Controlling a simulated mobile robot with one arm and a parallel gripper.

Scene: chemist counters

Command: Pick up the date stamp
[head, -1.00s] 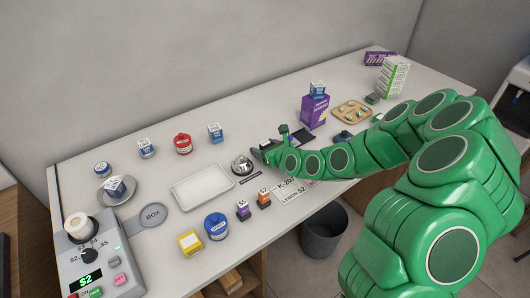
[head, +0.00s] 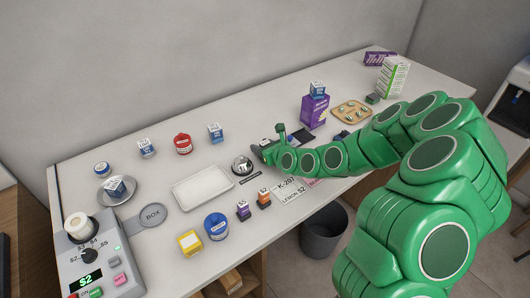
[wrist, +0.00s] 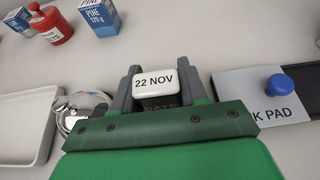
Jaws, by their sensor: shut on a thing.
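The date stamp (wrist: 154,80) is in the wrist view, with a white top face that reads "22 NOV" and a dark body below it. My gripper (wrist: 158,72) is shut on it, with one grey finger on each side. In the head view my gripper (head: 264,150) is just right of the silver bell, over the counter. The stamp is small and mostly hidden there. I cannot tell how far its bottom is from the counter.
The silver bell (wrist: 84,112) is close on the left of my gripper, beside the white tray (head: 203,187). A pad with a blue knob (wrist: 281,86) is on the right. A red jar (head: 183,144) and boxes stand farther back.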

